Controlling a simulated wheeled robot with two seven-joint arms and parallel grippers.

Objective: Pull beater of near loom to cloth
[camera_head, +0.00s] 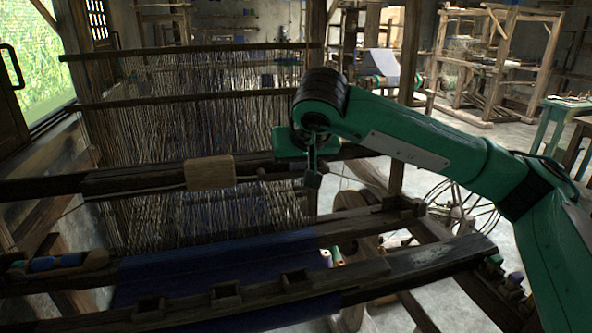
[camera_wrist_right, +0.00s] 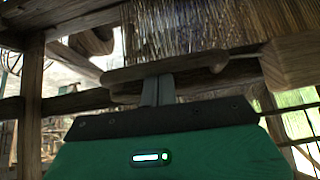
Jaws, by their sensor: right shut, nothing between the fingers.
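The near loom's beater (camera_head: 130,180) is a dark wooden bar lying across the warp threads, with a pale wooden block (camera_head: 210,173) on it. The blue cloth (camera_head: 190,262) lies nearer to me, with a band of bare warp between it and the beater. My right gripper (camera_head: 313,180) points down at the beater's right part, right of the pale block. In the right wrist view the shut fingers (camera_wrist_right: 158,88) overlap a wooden bar (camera_wrist_right: 190,65), and nothing shows between them. I cannot tell whether they touch it. My left gripper is out of view.
The loom's front beam (camera_head: 240,302) crosses nearest me, with notched blocks on it. Upper bars (camera_head: 180,97) span the warp. Spools (camera_head: 70,261) lie at the left, and a spoked wheel (camera_head: 460,205) stands at the right. Another wooden loom (camera_head: 500,60) stands behind on open floor.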

